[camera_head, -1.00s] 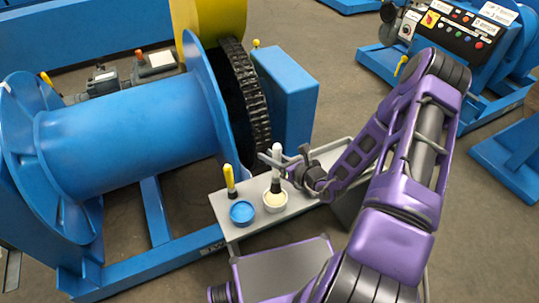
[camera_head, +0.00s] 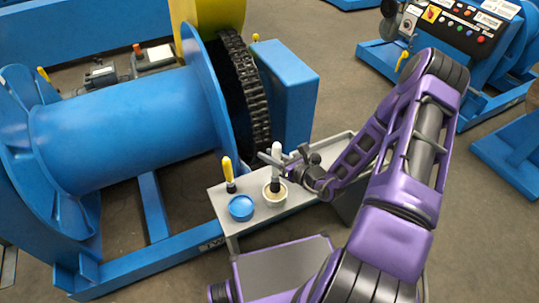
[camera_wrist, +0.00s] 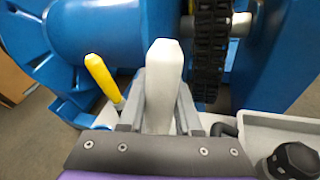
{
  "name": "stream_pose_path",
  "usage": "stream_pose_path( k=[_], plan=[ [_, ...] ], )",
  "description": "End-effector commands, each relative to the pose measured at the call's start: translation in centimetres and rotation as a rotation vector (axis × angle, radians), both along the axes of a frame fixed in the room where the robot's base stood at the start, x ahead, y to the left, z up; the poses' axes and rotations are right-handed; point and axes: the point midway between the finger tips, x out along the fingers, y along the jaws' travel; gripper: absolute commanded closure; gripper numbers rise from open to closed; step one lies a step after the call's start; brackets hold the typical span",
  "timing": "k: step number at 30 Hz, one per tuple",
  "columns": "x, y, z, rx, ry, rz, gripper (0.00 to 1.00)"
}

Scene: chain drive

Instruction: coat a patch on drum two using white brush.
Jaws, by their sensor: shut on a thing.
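A white-handled brush (camera_head: 276,155) stands upright in a pale pot (camera_head: 282,193) on a grey bench. My gripper (camera_head: 279,163) is shut on the brush handle, and its bristle end is down in the pot. The white handle (camera_wrist: 163,85) also fills the middle of the wrist view, between my fingers. A blue cable drum (camera_head: 125,130) lies on a blue frame at the left, beyond the bench; lettering on the frame near the bench is only partly readable. The bristle tip is hidden in the pot.
The bench (camera_head: 260,216) stands close to the drum frame. A dark chain (camera_head: 247,90) and blue housing (camera_head: 287,90) rise behind it. A control panel (camera_head: 462,28) is at far right.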

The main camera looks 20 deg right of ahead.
Motion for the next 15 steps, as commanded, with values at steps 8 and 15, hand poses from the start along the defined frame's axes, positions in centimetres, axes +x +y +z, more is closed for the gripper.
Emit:
stream_pose_path(
  k=[8,15],
  plan=[
    [0.01,0.0,-0.28,0.0,0.0,0.0,1.0],
    [0.01,0.0,-0.57,0.0,0.0,0.0,1.0]
  ],
)
